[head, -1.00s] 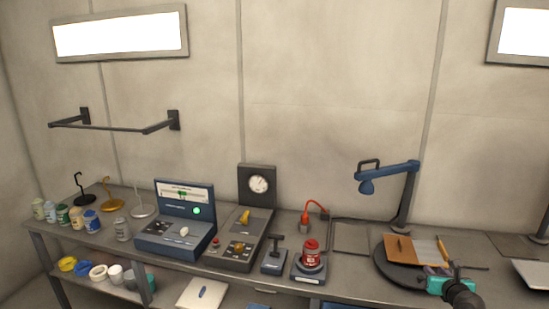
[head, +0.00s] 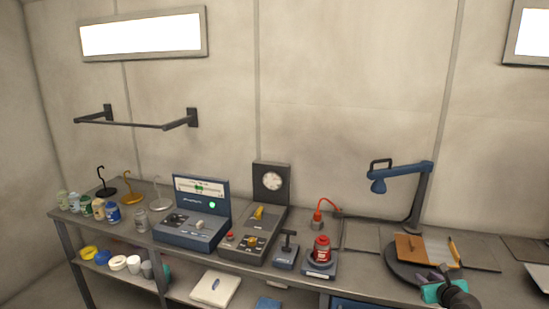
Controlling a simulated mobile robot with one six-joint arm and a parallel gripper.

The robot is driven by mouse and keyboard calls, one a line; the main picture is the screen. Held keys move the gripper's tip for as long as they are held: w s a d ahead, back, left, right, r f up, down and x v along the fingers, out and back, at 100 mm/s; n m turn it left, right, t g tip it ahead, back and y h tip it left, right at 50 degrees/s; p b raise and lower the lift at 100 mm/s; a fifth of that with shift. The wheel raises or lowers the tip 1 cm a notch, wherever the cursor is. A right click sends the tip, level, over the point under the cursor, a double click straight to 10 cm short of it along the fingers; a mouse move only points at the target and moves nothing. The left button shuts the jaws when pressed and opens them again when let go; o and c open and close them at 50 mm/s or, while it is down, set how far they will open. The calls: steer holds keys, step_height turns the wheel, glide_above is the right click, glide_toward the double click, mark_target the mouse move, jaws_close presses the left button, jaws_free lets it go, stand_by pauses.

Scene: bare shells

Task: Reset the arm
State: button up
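My gripper (head: 446,278), with a teal body and dark fingers, shows at the lower right of the head view. It is in front of a dark round turntable (head: 398,272) on the bench, near a brown and white notebook (head: 411,247). From this angle the fingers are small and partly hidden behind the teal body, so whether they are open or shut is unclear. No held object can be made out.
Several jars (head: 98,208) and hooked stands are at left.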

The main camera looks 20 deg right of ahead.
steer(key=w+a+f+n+g+y, duration=0.15)
steer(key=w+a+f+n, duration=0.35)
steer(key=a, duration=0.5)
steer(key=w+a+f+n+g+y, duration=0.1)
steer(key=w+a+f+n+y, duration=0.15)
steer(key=a+n, duration=0.55)
steer(key=w+a+f+n+g+y, duration=0.25)
steer(key=w+a+f+n, duration=0.2)
steer(key=a, duration=0.65)
steer(key=s+a+f+n+g, duration=0.2)
steer(key=s+a+f+n, duration=0.1)
steer(key=a+n, duration=0.45)
steer(key=s+a+f+n+g, duration=0.2)
steer(key=s+a+f+n, duration=0.15)
steer(key=a+n, duration=0.45)
steer(key=s+a+f+n+g, duration=0.2)
steer(key=a+f+n, duration=0.3)
steer(key=a, duration=0.4)
steer(key=s+f+n+g+b, duration=0.1)
steer(key=s+f+g+b, duration=0.5)
steer(key=s+f, duration=2)
step_height(320, 180, down, 2)
steer(key=h+b, duration=0.1)
steer(key=b, duration=0.4)
steer(key=shift+a+f+b, duration=0.25)
steer(key=shift+a+b, duration=0.05)
steer(key=shift+b, duration=0.05)
